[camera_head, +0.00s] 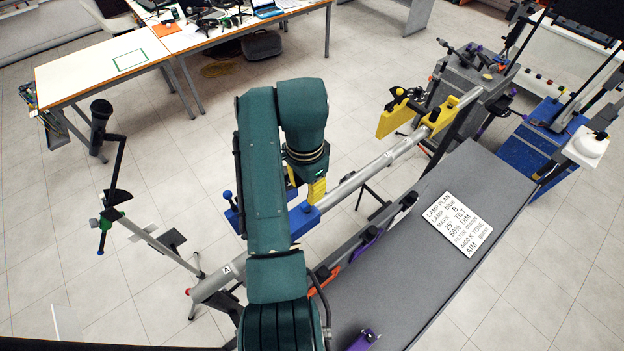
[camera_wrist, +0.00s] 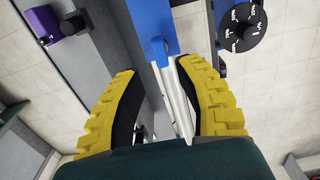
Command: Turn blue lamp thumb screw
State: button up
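A black dial with white marks (camera_wrist: 240,28) is right of the fingers. In the head view one yellow finger (camera_head: 317,191) shows beside the lamp.
A yellow lamp (camera_head: 393,118) sits further along the rail. A grey table (camera_head: 400,290) bears a lamp plan card (camera_head: 457,223). A black lamp arm (camera_head: 117,170) stands at left. A purple clamp (camera_wrist: 42,22) is at the wrist view's upper left.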

aim_at(307, 203)
notch_tip(307, 203, down, 6)
jog(key=shift+f, duration=0.2)
grip_shut()
jog(key=m, duration=1)
jog(key=shift+m, duration=0.4)
jog(key=m, duration=0.6)
jog(key=shift+c, duration=1.2)
grip_release()
jog(key=shift+m, duration=0.4)
jog(key=o, duration=0.4)
jog(key=shift+r, duration=0.1)
